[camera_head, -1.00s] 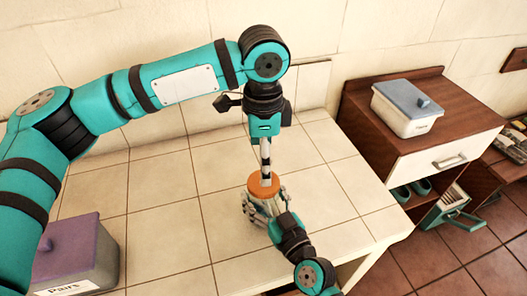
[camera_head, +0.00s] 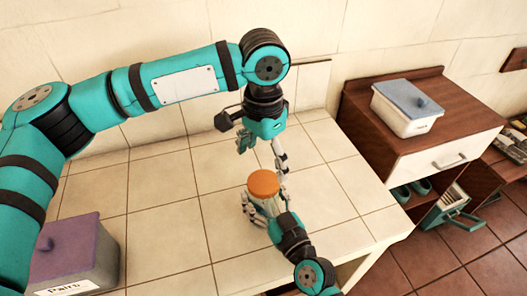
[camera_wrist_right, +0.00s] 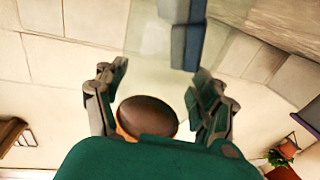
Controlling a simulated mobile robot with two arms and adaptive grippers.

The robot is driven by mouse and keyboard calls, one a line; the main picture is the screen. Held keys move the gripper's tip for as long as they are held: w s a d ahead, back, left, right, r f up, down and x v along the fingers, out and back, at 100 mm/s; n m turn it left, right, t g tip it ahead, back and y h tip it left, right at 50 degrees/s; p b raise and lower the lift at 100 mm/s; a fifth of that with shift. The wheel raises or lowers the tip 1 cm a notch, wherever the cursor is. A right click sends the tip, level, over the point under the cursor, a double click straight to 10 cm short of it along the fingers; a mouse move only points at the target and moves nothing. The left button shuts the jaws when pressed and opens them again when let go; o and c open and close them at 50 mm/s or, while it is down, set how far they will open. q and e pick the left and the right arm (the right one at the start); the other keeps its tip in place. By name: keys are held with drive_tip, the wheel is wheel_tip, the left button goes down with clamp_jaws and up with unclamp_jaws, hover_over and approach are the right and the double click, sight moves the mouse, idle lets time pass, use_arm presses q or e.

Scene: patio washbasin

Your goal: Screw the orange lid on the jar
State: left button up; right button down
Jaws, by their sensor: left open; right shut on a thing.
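The orange lid (camera_head: 263,183) sits on top of the jar (camera_head: 266,204), looking level; whether its thread is engaged cannot be seen. The jar stands on the tiled counter, mostly hidden by my right gripper (camera_head: 262,205), which is shut around its side. My left gripper (camera_head: 262,161) is open and empty, its fingers spread above and behind the lid, pointing down. In the right wrist view, my right gripper's fingers (camera_wrist_right: 158,108) flank a round dark-brown top (camera_wrist_right: 147,114), apparently the lid in shadow.
A grey box with a purple lid (camera_head: 77,250) stands at the counter's left front. A brown cabinet (camera_head: 420,130) at the right carries a white box with a blue-grey lid (camera_head: 408,108). The tiled counter (camera_head: 165,215) is clear around the jar.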

sight(263, 182)
use_arm(q)
wheel_tip(263, 182, down, 7)
drive_tip(key=shift+r, duration=0.1)
idle(0.4)
drive_tip(key=c, duration=1.3)
drive_tip(key=m, duration=0.5)
drive_tip(key=o, duration=1.3)
drive_tip(key=shift+r, duration=2.25)
